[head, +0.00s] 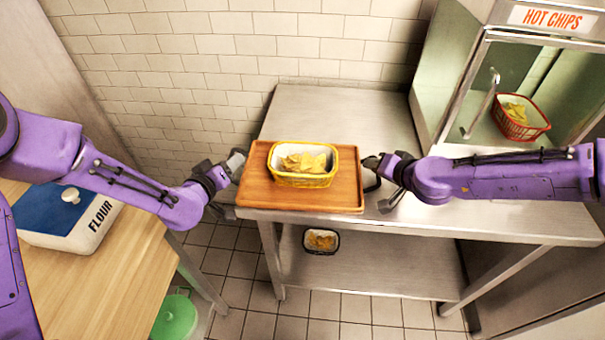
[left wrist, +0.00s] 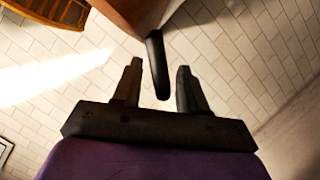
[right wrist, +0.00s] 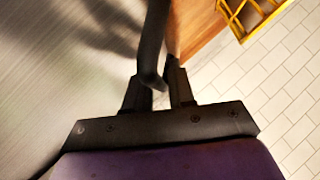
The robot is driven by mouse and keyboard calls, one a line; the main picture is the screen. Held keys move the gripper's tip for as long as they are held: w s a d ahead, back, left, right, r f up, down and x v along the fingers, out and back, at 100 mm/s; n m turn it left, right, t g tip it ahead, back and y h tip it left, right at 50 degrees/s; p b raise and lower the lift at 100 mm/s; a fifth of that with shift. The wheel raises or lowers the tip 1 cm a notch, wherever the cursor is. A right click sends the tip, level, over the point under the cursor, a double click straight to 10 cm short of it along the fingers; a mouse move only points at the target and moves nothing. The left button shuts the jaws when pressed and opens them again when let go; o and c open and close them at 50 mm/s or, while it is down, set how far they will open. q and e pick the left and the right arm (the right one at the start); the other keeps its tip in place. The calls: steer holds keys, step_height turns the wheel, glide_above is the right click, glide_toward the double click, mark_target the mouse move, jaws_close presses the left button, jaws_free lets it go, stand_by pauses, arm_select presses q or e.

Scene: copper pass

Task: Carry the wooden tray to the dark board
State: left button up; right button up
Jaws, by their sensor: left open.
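The wooden tray (head: 256,190) is at the front left corner of the steel table, its left side reaching the table's edge. It carries a yellow basket of chips (head: 303,166). I cannot tell whether it rests or hovers slightly. My left gripper (head: 238,165) is at its left end; in the left wrist view the dark handle (left wrist: 157,65) lies between the open fingers (left wrist: 160,85). My right gripper (head: 374,170) is at its right end; in the right wrist view the handle (right wrist: 152,50) overlaps one finger, and the grip is unclear. I see no dark board.
The steel table (head: 420,222) has free room behind the tray. A hot chips cabinet (head: 480,100) with a red basket (head: 521,118) stands at right. A flour bin (head: 85,235) is on the wooden counter (head: 105,290) at left. Another basket (head: 321,241) sits on the lower shelf.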

arm_select(q)
steer(key=c, duration=0.5)
arm_select(e)
jaws_close()
arm_select(q)
jaws_close()
steer(key=shift+r, duration=0.1)
arm_select(e)
steer(key=shift+r, duration=0.1)
